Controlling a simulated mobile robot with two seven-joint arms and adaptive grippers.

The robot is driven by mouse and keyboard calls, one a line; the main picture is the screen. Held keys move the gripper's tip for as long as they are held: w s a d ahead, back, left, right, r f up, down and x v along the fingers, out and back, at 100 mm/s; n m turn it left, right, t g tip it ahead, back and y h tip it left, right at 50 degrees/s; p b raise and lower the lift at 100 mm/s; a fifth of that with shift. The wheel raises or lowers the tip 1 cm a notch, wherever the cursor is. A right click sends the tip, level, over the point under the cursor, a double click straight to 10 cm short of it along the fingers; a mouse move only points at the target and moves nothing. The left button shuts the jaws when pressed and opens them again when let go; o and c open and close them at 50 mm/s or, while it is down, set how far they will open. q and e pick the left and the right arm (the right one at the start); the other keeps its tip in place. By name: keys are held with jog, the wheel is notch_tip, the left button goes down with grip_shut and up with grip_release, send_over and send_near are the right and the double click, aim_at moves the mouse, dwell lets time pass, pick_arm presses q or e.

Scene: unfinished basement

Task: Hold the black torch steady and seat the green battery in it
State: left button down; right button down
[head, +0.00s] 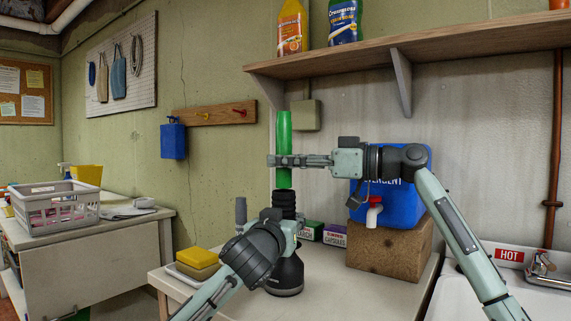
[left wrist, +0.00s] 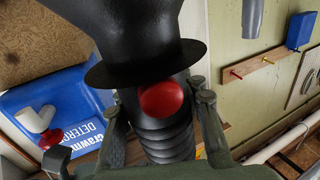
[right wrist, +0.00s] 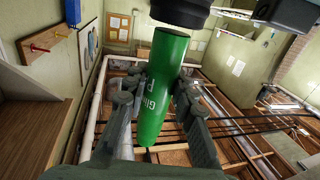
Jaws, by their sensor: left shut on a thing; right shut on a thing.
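The black torch (head: 285,277) stands upright on the worktop, wide end down. My left gripper (head: 287,226) is shut on its body. In the left wrist view the fingers (left wrist: 161,110) lie on either side of the torch's ribbed body (left wrist: 168,140), near a red button (left wrist: 161,99). The green battery (head: 284,130) is upright directly above the torch. My right gripper (head: 285,161) is shut around its lower part.
A blue detergent container (head: 391,205) with a tap stands on a brown block (head: 390,250) behind and to the right. Small boxes (head: 312,231) sit behind the torch. Sponges (head: 197,260) lie at the left. A shelf (head: 450,52) with bottles hangs above.

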jog(key=shift+f, duration=0.35)
jog(key=shift+f, duration=0.4)
jog(key=c, duration=1.3)
grip_release()
jog(key=shift+o, duration=0.2)
jog(key=shift+r, duration=0.4)
jog(key=shift+d+r, duration=0.2)
jog(key=shift+r, duration=0.05)
jog(key=v, duration=1.1)
jog(key=shift+s+d, duration=0.15)
jog(key=shift+d, duration=0.1)
jog(key=shift+f, duration=0.1)
pick_arm(q)
jog(key=c, duration=0.9)
grip_release()
